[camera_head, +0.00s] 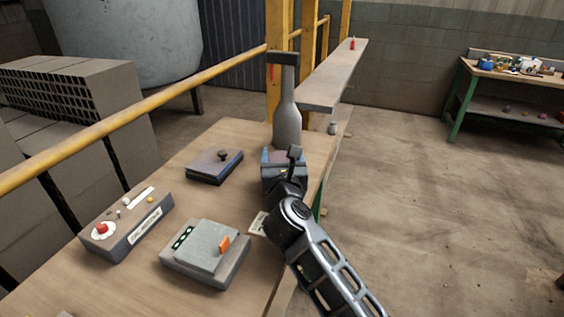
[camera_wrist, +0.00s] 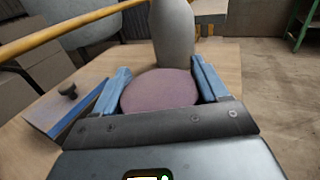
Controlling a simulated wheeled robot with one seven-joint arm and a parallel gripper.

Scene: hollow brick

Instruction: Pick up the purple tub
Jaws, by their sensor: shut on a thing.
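The purple tub (camera_wrist: 158,92) shows in the wrist view as a round, dull purple top between the two blue fingers of my gripper (camera_wrist: 160,72). My gripper is shut on it, one finger on each side. In the head view my gripper (camera_head: 283,160) is at the far right part of the wooden table, and it hides most of the tub there. I cannot tell whether the tub touches the tabletop.
A tall grey bottle (camera_head: 287,118) stands just behind the tub. On the table (camera_head: 200,150) are a dark box with a knob (camera_head: 214,166), a control box with a red button (camera_head: 125,225) and a grey device (camera_head: 205,254). A yellow rail (camera_head: 150,110) runs along the left.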

